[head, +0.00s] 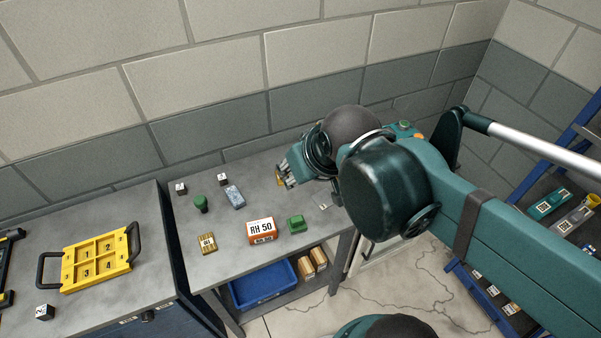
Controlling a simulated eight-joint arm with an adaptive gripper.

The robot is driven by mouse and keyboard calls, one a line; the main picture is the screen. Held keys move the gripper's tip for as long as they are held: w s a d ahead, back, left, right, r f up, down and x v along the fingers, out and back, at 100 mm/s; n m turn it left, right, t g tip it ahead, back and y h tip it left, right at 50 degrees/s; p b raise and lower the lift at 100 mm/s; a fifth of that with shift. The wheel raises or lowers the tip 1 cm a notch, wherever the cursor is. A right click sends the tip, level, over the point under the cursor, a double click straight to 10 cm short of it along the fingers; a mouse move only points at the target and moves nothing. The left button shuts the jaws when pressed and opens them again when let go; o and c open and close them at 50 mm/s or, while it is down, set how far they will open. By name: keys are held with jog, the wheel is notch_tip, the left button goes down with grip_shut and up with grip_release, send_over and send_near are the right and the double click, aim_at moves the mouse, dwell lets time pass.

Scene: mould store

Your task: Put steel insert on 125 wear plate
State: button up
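My gripper (284,173) is at the back right of the middle table, its fingers pointing left and down. A small yellow-brass piece (279,180) shows at its fingertips; I cannot tell whether it is held or lies behind them. A grey-blue block (235,197) lies left of the gripper; it may be the steel insert, but its marking is too small to read. A small flat pale plate (323,205) lies near the table's right edge, below my wrist. No "125" marking is readable, so I cannot tell which thing is the wear plate.
An orange-white box marked RH 50 (262,231), a green block (296,224), a brass block (207,243), a green knobbed piece (201,203) and small marked cubes (181,189) stand on the table (228,264). A yellow numbered tray (97,262) is left. A blue bin (264,284) sits below.

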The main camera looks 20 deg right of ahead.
jog(key=shift+s+m, duration=0.3)
jog(key=shift+s, duration=0.15)
